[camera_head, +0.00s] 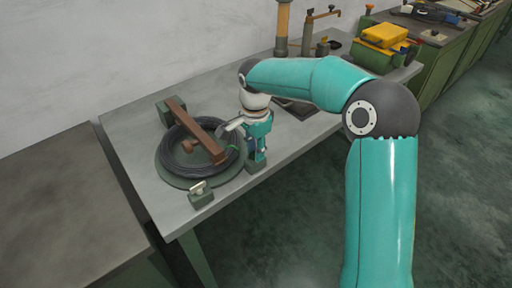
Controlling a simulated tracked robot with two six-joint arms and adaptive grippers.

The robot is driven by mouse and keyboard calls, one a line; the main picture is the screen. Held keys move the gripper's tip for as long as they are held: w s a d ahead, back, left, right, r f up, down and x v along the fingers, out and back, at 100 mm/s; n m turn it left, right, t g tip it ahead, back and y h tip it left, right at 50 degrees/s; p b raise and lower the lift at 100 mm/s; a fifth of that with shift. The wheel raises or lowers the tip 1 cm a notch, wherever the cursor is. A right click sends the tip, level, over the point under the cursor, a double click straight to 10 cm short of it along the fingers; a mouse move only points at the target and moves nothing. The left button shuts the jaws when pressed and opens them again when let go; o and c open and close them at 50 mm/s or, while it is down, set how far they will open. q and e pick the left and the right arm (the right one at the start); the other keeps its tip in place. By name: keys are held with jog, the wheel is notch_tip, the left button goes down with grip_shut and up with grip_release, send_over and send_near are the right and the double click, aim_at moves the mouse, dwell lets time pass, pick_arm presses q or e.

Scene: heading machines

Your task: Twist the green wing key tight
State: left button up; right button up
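My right arm reaches in from the right, and my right gripper (259,154) points down at the right side of a black coil. It is over a small green block (257,167) at the table's front edge. A small bright green piece (232,147) shows just left of the gripper; it may be the wing key, but it is too small to be sure. The gripper hides most of what is between its fingers, so I cannot tell whether it touches or holds anything. My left gripper is not in view.
The black coil (178,166) lies on a round plate on the grey table (125,130), with a brown bar (193,124) across it. A small green block with a metal top (201,194) stands at the front. Yellow boxes (385,36) are at the back right.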

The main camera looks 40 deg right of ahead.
jog(key=shift+w+f, duration=0.1)
jog(key=shift+w, duration=0.05)
jog(key=shift+r, duration=0.5)
notch_tip(320, 180, up, 11)
jog(key=shift+f, duration=0.1)
dwell(0.5)
